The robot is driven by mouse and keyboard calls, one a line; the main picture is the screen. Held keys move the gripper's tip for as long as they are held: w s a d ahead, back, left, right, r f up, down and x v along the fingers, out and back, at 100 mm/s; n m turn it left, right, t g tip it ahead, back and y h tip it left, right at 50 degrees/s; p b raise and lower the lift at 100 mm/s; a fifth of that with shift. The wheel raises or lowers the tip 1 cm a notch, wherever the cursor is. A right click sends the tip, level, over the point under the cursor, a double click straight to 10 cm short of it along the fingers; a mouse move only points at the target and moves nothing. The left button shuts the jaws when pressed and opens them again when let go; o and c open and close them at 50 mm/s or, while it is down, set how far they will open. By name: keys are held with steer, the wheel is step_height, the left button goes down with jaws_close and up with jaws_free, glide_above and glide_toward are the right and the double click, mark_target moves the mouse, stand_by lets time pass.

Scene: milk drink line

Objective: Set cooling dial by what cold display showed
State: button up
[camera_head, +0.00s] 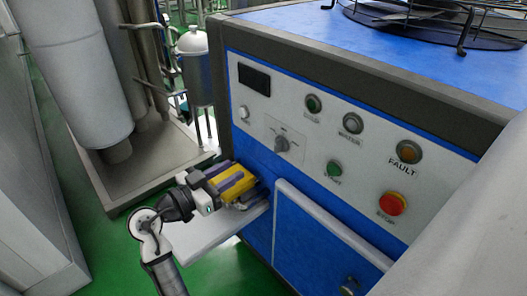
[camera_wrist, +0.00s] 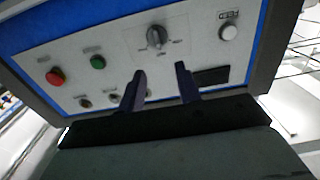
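The cooling dial (camera_head: 283,143) is a grey rotary knob on the white control panel, with small markings around it too blurred to read. It also shows in the wrist view (camera_wrist: 156,37), upside down, beyond the fingertips. The display (camera_head: 254,79) is a black rectangle at the panel's upper left; I see no digits on it. It shows dark in the wrist view (camera_wrist: 211,75) too, partly behind a finger. My gripper (camera_wrist: 158,80) is open and empty, its two dark fingers apart. In the head view it is below and left of the dial, apart from it.
The panel also carries a white button (camera_head: 243,112), a green button (camera_head: 334,168), a red stop button (camera_head: 392,203) and a FAULT lamp (camera_head: 408,151). A white shelf (camera_head: 215,235) lies below my gripper. A blue door (camera_head: 318,235) with a raised edge stands right of it.

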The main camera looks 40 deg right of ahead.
mark_target(275, 147)
steer(key=d+p, duration=0.1)
steer(key=d, duration=0.3)
steer(key=d+p, duration=0.1)
steer(key=d, duration=0.4)
steer(key=d+p, duration=0.2)
steer(key=d, duration=0.2)
steer(key=shift+w+d, duration=0.4)
jaws_close()
